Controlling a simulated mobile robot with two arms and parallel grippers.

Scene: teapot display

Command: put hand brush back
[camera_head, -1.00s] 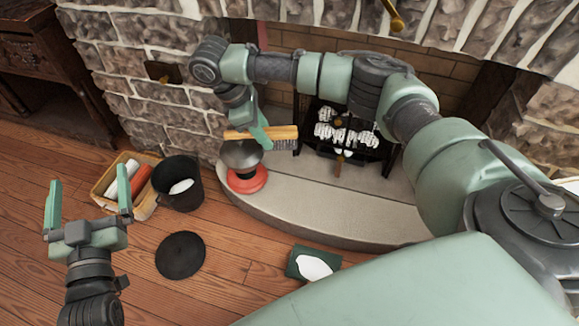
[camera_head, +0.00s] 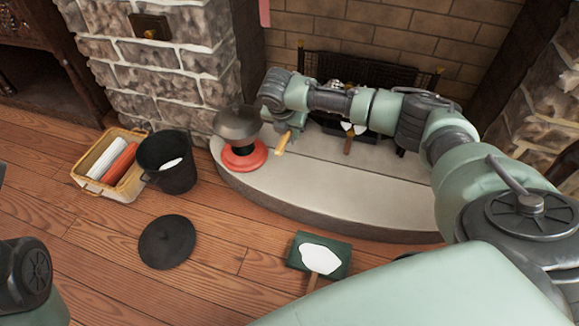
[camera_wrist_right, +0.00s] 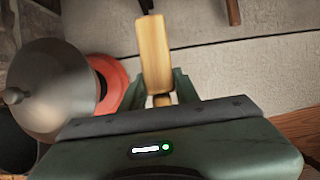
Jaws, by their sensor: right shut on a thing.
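The hand brush (camera_head: 284,144) is in my right gripper (camera_head: 283,128). In the head view its wooden part points down toward the hearth; its bristles are not visible. In the right wrist view the brush's pale wood (camera_wrist_right: 155,52) stands between the green fingers of my right gripper (camera_wrist_right: 160,90), which is shut on it. A stand with a grey domed top (camera_head: 237,122) and red base (camera_head: 243,157) is just left of the brush, also at the left of the wrist view (camera_wrist_right: 48,90). My left gripper is out of view; only part of that arm shows.
A fireplace grate (camera_head: 372,75) is behind my right arm on the stone hearth (camera_head: 340,190).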

